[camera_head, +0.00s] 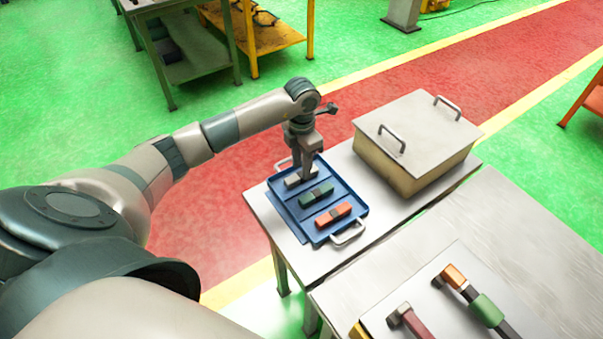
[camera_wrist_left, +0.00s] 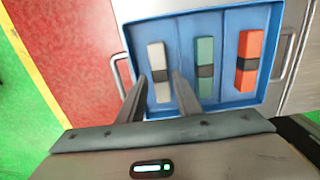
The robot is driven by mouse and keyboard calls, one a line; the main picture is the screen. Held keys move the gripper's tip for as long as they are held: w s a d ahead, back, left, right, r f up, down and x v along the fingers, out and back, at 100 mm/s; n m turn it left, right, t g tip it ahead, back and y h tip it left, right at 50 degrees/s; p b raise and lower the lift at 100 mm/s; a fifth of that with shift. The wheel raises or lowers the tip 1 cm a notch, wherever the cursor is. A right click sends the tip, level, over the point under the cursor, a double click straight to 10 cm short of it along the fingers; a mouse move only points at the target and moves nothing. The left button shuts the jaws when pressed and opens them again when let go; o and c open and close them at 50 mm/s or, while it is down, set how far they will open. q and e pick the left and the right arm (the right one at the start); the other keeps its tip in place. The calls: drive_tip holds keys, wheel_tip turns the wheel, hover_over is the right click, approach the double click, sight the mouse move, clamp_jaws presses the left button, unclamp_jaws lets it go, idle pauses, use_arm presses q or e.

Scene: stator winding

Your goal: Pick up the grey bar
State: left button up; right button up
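The grey bar (camera_head: 292,181) lies in the far-left compartment of a blue tray (camera_head: 361,209); it has a dark band around its middle. In the left wrist view the grey bar (camera_wrist_left: 158,57) stretches away between the two finger tips. My left gripper (camera_head: 304,172) points down over the bar. In the left wrist view the gripper (camera_wrist_left: 160,78) is open, with a finger on each side of the bar and small gaps visible. Whether the tips are level with the bar or just above it, I cannot tell. My right gripper is not in view.
A green bar (camera_head: 316,195) and an orange bar (camera_head: 333,214) lie in the neighbouring compartments. The tray has metal handles (camera_head: 349,234). A large lidded box (camera_head: 418,135) stands to the right on the same table (camera_head: 384,221). A nearer table holds several bars on a plate (camera_head: 478,318).

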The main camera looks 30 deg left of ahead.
use_arm(q)
drive_tip(key=shift+f+p, duration=0.55)
drive_tip(key=shift+f, duration=0.9)
clamp_jaws()
